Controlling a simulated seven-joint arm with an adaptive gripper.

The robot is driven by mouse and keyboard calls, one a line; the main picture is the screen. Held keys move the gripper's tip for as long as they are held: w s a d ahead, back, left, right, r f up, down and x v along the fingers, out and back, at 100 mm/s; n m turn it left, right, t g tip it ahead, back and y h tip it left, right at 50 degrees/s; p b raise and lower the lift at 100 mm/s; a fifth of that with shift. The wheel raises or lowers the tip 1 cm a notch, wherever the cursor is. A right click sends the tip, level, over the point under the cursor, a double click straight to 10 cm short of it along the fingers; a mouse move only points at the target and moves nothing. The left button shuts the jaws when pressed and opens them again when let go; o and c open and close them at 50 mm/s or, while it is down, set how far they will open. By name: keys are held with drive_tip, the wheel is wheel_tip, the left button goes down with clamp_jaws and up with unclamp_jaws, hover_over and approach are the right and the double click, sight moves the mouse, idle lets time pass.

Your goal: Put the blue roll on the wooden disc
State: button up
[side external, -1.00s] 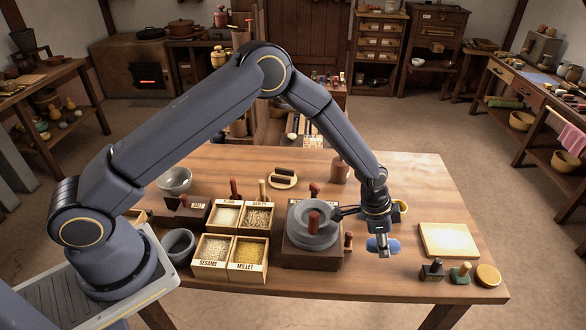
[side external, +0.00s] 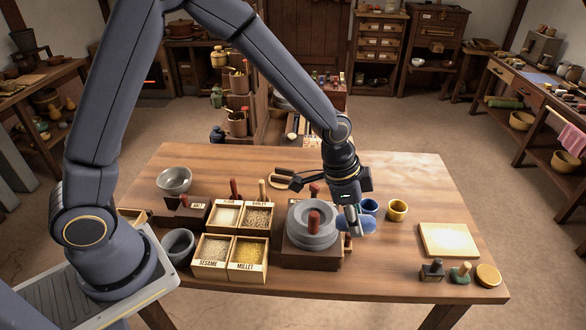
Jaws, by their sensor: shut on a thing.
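My gripper (side external: 352,222) is shut on the blue roll (side external: 367,226), a smooth rounded piece. It holds the roll just right of the grey stone quern (side external: 312,235); the gap below it cannot be judged. Another round wooden piece (side external: 488,275) lies at the table's front right corner. I cannot tell from this view which of the two is the task's disc.
Grain boxes (side external: 228,258) stand left of the quern. A pale square board (side external: 449,240) and two small stamps (side external: 460,273) are at the right. The table's back right is clear.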

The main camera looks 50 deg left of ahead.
drive_tip(key=s+a+n+t+y, duration=0.2)
drive_tip(key=a+n, duration=0.8)
drive_tip(key=a, duration=2.4)
hover_over(283, 178)
drive_tip(key=s, duration=0.2)
drive_tip(key=shift+g+y, duration=0.3)
drive_tip(key=shift+g, duration=0.1)
drive_tip(key=f, duration=1.3)
drive_tip(key=shift+w+f, duration=0.1)
drive_tip(key=shift+w, duration=0.15)
drive_tip(key=shift+w+f, duration=0.2)
drive_tip(key=shift+f, duration=0.05)
drive_tip(key=shift+s+x, duration=0.2)
drive_tip(key=shift+x, duration=0.6)
drive_tip(key=shift+s+x, duration=0.15)
drive_tip(key=shift+x, duration=0.65)
drive_tip(key=shift+f, duration=0.15)
